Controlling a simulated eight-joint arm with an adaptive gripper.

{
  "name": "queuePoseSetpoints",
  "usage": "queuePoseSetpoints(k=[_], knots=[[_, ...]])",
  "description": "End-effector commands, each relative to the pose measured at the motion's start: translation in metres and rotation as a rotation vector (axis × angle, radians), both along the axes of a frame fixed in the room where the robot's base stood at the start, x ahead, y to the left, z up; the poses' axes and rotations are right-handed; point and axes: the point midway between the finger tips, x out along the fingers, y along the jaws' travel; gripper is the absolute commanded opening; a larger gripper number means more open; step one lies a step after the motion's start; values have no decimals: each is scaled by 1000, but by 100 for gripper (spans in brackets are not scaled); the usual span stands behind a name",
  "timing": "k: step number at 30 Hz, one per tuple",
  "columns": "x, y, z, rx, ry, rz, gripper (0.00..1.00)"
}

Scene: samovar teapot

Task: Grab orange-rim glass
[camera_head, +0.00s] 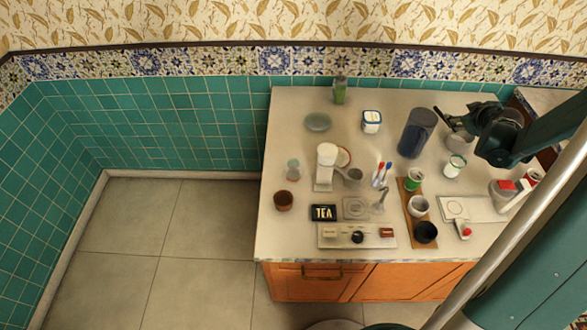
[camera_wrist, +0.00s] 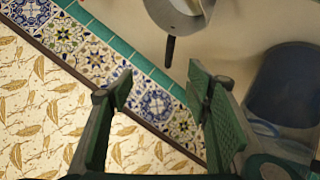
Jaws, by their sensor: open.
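My gripper (camera_head: 447,122) is at the back right of the counter, beside a dark blue-grey cylinder (camera_head: 416,132). In the wrist view my gripper (camera_wrist: 160,98) is open, with nothing between its fingers. A round pale thing with a reddish-orange rim (camera_head: 344,157) is partly hidden behind a white upright appliance (camera_head: 326,165); I cannot tell whether it is the orange-rim glass. A small glass-like cup (camera_head: 455,166) stands below my gripper in the head view; its rim colour is unclear. No orange rim shows in the wrist view.
A grey metal vessel with a dark handle (camera_wrist: 180,18) and the blue-grey cylinder (camera_wrist: 285,85) lie close to the fingers. A wooden board (camera_head: 417,236) holds several containers. A TEA box (camera_head: 323,212) and a tray (camera_head: 330,242) are at the front. The tiled wall (camera_head: 420,64) is behind.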

Motion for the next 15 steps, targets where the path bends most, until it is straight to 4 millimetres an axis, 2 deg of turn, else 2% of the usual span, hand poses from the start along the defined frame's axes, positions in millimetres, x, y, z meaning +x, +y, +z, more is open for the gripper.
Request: queuePoseSetpoints(k=[6, 15], knots=[[-1, 1, 54, 0, 0, 0, 48], [-1, 0, 111, 0, 0, 0, 48]])
